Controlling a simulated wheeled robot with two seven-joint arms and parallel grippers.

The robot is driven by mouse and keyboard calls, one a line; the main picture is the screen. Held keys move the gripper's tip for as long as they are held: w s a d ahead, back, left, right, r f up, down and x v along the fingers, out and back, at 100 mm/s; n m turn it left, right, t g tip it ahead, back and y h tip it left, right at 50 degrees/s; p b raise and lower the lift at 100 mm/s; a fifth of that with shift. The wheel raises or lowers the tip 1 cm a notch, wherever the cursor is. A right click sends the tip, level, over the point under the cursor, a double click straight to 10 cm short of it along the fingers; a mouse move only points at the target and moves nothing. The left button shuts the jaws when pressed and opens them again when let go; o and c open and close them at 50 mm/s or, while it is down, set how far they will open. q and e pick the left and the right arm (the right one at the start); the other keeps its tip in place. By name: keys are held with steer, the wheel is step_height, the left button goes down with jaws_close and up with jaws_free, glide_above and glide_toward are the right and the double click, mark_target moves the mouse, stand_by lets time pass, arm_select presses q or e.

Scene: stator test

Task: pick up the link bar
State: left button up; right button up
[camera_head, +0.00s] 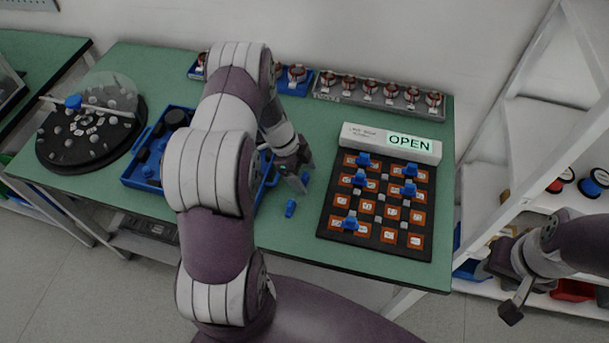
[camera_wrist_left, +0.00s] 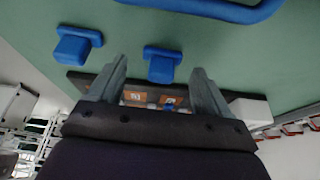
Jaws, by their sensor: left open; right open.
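I cannot tell for certain which thing is the link bar. Two small blue pieces with block-like tops lie on the green table: one piece (camera_head: 290,208) is in front of my left gripper (camera_head: 300,180), the other is close beside its fingers. In the left wrist view, one blue piece (camera_wrist_left: 160,65) appears between the open fingers of that gripper (camera_wrist_left: 158,72), and the other piece (camera_wrist_left: 75,46) is to the left. Neither is gripped. A pale bar (camera_head: 108,109) with a blue knob lies across the round dark stand at left. My right gripper (camera_head: 514,301) is open and empty at lower right.
A black board (camera_head: 340,233) with orange-framed squares and several blue pieces is right of my left gripper. An "OPEN" sign box (camera_head: 365,136) stands behind it. A blue tray (camera_head: 135,172) is partly hidden by my left arm. Racks of coils line the back.

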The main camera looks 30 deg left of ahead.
arm_select(q)
steer(key=shift+w+d+f, duration=0.1)
steer(key=shift+d+f, duration=0.05)
steer(key=shift+f, duration=0.3)
steer(key=c, duration=1.1)
steer(key=shift+r, duration=0.1)
steer(key=shift+c, duration=0.2)
